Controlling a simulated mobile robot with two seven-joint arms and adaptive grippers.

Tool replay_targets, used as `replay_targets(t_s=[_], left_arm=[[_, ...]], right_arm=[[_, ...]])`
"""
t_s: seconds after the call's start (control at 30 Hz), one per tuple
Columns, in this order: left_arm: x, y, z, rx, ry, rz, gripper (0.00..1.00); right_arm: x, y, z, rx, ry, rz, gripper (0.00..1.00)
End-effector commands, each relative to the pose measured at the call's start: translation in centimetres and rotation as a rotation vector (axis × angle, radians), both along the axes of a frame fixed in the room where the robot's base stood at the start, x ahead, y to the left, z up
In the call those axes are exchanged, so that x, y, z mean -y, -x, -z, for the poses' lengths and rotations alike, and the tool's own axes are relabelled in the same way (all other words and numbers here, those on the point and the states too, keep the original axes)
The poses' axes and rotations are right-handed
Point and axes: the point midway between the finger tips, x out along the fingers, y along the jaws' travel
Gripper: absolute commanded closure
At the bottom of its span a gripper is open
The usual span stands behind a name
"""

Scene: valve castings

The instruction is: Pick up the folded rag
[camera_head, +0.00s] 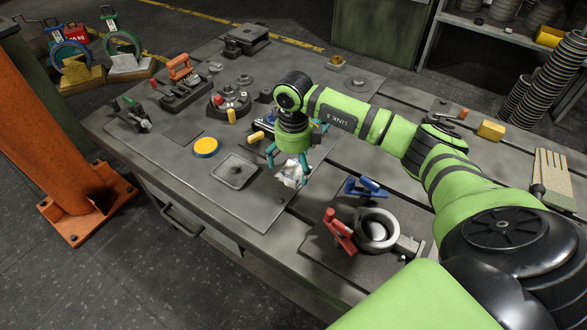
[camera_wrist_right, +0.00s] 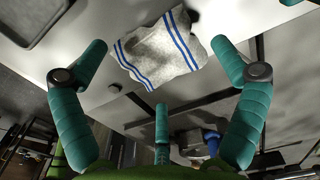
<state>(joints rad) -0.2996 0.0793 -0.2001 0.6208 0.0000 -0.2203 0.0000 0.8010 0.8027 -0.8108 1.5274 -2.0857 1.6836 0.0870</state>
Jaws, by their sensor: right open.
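The folded rag (camera_head: 292,173) is pale with blue stripes and lies on the grey workbench (camera_head: 240,212) near its front edge. It also shows in the right wrist view (camera_wrist_right: 162,52), crumpled and flat on the bench top. My right gripper (camera_head: 294,162) is above the rag in the head view and partly covers it. In the right wrist view its teal fingers (camera_wrist_right: 160,85) are spread apart, with the rag beyond and between their tips. Nothing is held. I cannot tell whether any finger touches the rag. My left gripper is out of view.
A shallow grey tray (camera_head: 235,171) and a yellow-lidded tin (camera_head: 206,147) lie left of the rag. A round casting with red clamp (camera_head: 340,232) and blue clamp (camera_head: 366,187) stands to its right. Tools crowd the bench's far left. An orange post (camera_head: 62,150) stands beside the bench.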

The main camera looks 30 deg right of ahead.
Motion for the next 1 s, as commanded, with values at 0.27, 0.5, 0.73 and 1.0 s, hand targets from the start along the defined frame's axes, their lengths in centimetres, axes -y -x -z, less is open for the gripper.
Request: replay_targets(t_s=[0.27, 0.5, 0.73, 1.0], left_arm=[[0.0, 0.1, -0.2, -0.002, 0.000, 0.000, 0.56], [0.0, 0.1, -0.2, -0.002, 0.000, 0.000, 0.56], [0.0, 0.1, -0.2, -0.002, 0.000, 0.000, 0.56], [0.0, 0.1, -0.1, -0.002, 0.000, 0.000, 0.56]], right_arm=[[0.0, 0.0, 1.8, 0.001, 0.000, 0.000, 0.04], [0.0, 0.0, 1.8, 0.001, -0.002, 0.000, 0.48], [0.0, 0.0, 1.8, 0.000, -0.002, 0.000, 0.69], [0.0, 0.0, 1.7, 0.000, -0.002, -0.001, 0.69]])
